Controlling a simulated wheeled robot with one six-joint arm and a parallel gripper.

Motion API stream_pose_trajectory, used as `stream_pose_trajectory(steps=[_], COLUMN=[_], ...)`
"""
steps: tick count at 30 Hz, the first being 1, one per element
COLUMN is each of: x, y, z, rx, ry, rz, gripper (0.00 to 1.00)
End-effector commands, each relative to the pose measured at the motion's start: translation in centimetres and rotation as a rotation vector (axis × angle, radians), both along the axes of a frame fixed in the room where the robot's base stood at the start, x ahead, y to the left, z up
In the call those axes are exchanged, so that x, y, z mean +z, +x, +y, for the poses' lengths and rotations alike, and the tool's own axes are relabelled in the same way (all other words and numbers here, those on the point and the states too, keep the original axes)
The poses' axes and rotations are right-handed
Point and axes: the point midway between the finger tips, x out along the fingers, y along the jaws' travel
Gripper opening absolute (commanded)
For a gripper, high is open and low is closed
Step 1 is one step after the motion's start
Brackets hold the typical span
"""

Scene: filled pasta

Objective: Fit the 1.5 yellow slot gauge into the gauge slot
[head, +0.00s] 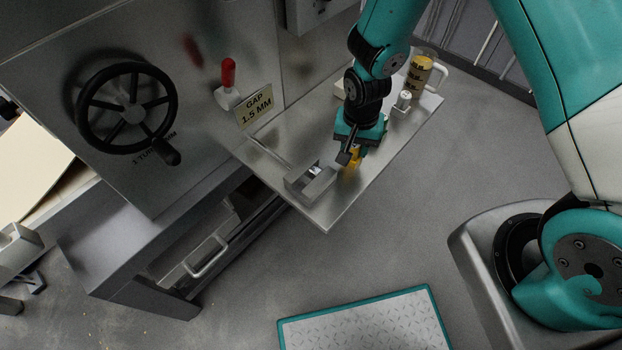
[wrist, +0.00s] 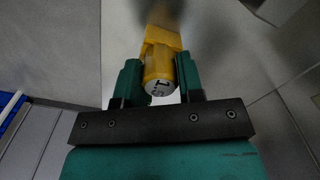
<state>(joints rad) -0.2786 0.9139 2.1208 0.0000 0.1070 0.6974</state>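The yellow slot gauge (wrist: 161,64) sits between the two green fingers of my gripper (wrist: 158,82) in the wrist view. Its round white end face, with a partly legible "1.5", points toward the camera. My gripper (head: 352,148) is shut on the gauge's handle. In the head view the yellow gauge (head: 352,164) shows below the fingers, just right of a metal block (head: 300,181) that has a gap in it, which seems to be the gauge slot. The gauge appears outside the gap; whether it touches the block is unclear. The fingers partly hide the gauge.
The block stands near the front corner of a metal shelf (head: 330,212). Behind are a "GAP 1.5 MM" sign (head: 254,107), a red-knobbed lever (head: 228,75) and a black handwheel (head: 126,108). A mug-like holder (head: 418,76) and a small white-topped piece (head: 403,99) stand at the shelf's far end.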

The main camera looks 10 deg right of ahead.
Motion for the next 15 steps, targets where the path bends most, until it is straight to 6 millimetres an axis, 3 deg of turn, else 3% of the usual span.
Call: stream_pose_trajectory(steps=[1,3,15], x=[0.00,0.00,0.33], y=[0.00,0.00,0.01], z=[0.00,0.00,0.00], rx=[0.000,0.000,0.000], ry=[0.000,0.000,0.000], rz=[0.000,0.000,0.000], gripper=[0.23,0.09,0.08])
